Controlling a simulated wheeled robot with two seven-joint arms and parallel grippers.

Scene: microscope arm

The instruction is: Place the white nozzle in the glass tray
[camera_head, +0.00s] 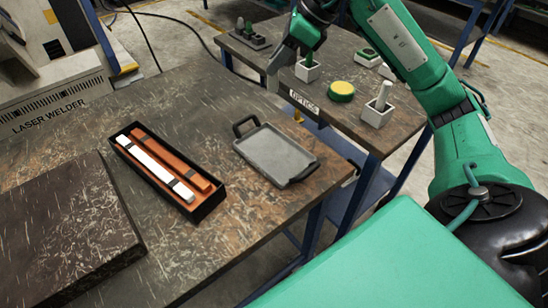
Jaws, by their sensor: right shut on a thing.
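The glass tray (274,154) lies on the brown worktable near its right edge. It is a flat grey tray with a dark rim and black handles. My right gripper (273,80) is above the gap between the two tables, behind the tray and apart from it. It points down and is shut on a small pale piece at its tips, mostly hidden, and I cannot tell if this is the white nozzle. A whitish upright piece (383,94) stands in a white block on the back table. My left gripper is not in view.
A black box (204,212) with white and orange bars lies left of the tray. A dark slab (62,235) is at the far left. The back table holds a yellow-and-green round pad (341,90), several small holders and an OPTICS sign (304,100). The worktable around the tray is clear.

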